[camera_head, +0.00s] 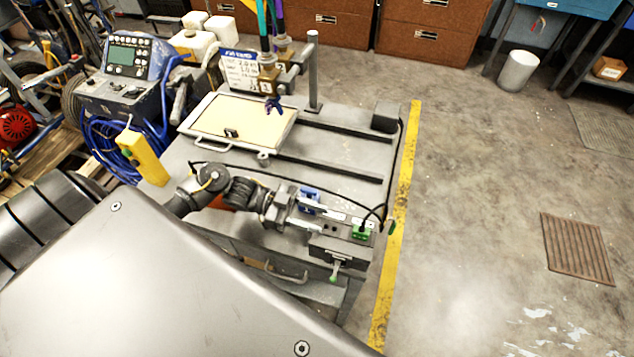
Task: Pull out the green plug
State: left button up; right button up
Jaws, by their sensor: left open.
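The green plug (361,232) sits at the right end of a dark grey box (343,247) near the cart's right front edge, with a black cable rising from it. My left gripper (326,220) reaches in from the left, low over the cart top. Its fingers are open and point right toward the green plug, a short distance from it. Nothing shows between the fingers. My right gripper is out of view.
A blue part (308,197) lies beside my left gripper. A small green-topped lever (335,270) sticks out of the box's front. Behind are dark rails (330,164), a tan panel (238,124) and a post (313,75).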

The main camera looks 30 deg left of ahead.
aim_at(351, 234)
pick_arm(q)
jog(key=shift+s+d+r, duration=0.1)
jog(key=shift+s+d, duration=0.05)
jog(key=shift+d, duration=0.2)
jog(key=shift+x, duration=4.75)
jog(key=shift+a, duration=0.1)
grip_shut()
